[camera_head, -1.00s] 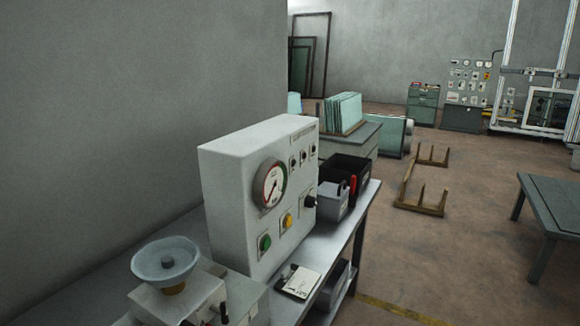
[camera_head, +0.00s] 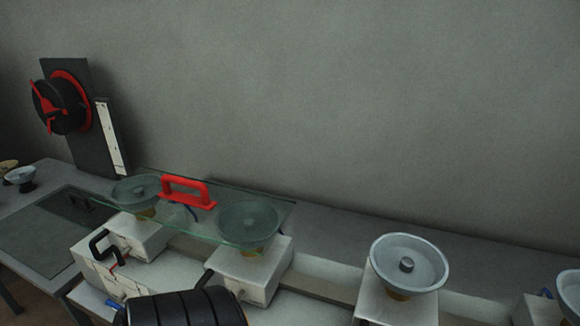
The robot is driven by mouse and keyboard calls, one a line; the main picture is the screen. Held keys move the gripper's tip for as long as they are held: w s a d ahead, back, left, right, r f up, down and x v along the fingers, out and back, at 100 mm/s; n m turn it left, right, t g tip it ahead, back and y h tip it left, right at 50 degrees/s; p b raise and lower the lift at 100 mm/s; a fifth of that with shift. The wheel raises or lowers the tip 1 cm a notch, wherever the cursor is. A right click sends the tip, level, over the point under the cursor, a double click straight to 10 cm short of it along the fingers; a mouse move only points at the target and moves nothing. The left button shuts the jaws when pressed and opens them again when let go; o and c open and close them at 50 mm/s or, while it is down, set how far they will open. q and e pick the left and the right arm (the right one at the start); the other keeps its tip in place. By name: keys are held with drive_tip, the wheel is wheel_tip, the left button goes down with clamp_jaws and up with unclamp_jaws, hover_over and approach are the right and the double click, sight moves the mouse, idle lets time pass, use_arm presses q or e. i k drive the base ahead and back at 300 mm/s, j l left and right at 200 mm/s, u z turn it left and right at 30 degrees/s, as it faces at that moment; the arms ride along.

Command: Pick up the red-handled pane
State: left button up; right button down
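The pane (camera_head: 222,209) is a clear glass sheet with a greenish edge, lying roughly flat at the lower left of the head view. Its red handle (camera_head: 188,191) stands up from its top, near the middle of its far side. Two suction-cup stands are beneath the glass, one cup (camera_head: 137,190) at its left and one cup (camera_head: 249,224) at its right. A black ribbed part (camera_head: 184,309), probably mine, shows at the bottom edge below the pane. Neither gripper's fingers are visible.
An uncovered cup on a white stand (camera_head: 409,262) is to the right, with another cup at the right edge. A dark upright post with a red-and-black reel (camera_head: 62,103) stands at the left. The grey wall is behind the bench (camera_head: 335,233).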

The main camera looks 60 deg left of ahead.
sight(249, 222)
drive_tip(key=u, duration=2.6)
drive_tip(key=k+l+z, duration=0.1)
drive_tip(key=l, duration=0.15)
